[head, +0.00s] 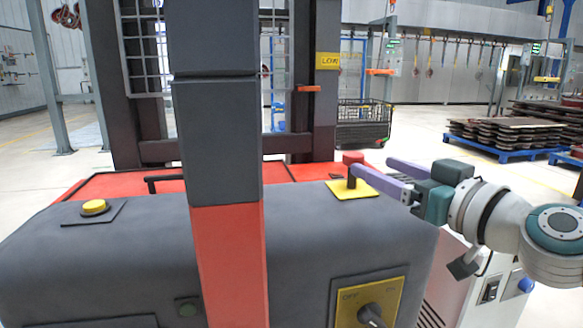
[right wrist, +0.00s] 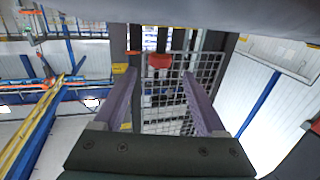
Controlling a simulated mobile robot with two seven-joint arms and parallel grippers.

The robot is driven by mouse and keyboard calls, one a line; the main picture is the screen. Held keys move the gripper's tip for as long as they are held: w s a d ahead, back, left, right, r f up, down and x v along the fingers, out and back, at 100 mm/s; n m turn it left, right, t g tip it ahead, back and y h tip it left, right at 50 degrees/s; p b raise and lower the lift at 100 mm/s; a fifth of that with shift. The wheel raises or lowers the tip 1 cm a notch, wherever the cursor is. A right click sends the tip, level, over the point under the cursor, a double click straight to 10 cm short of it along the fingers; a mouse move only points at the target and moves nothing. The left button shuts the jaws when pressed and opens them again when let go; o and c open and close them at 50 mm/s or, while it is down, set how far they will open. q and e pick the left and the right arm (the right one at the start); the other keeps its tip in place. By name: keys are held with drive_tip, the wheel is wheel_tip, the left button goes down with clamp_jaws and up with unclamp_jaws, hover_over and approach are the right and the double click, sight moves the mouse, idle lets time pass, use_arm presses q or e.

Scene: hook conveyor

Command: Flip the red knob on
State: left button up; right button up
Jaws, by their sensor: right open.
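The red knob (head: 353,157) shows in the head view at the top of a short black stem, above a yellow plate (head: 352,190) on the dark machine housing. In the right wrist view the red knob (right wrist: 159,61) appears ahead, between the two purple fingers. My right gripper (head: 373,165) comes in from the right, its fingers spread apart and empty. Its fingertips are close to the right of the knob in the head view; whether they touch it I cannot tell. My left gripper is not in view.
A thick dark and red upright column (head: 220,150) stands in front of the housing. A yellow button (head: 94,207) is on the left, and a black rotary switch (head: 372,315) is on the front panel. A wire cart (head: 362,125) and stacked pallets (head: 515,135) stand farther back.

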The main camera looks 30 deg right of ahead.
drive_tip(key=shift+s, duration=2.25)
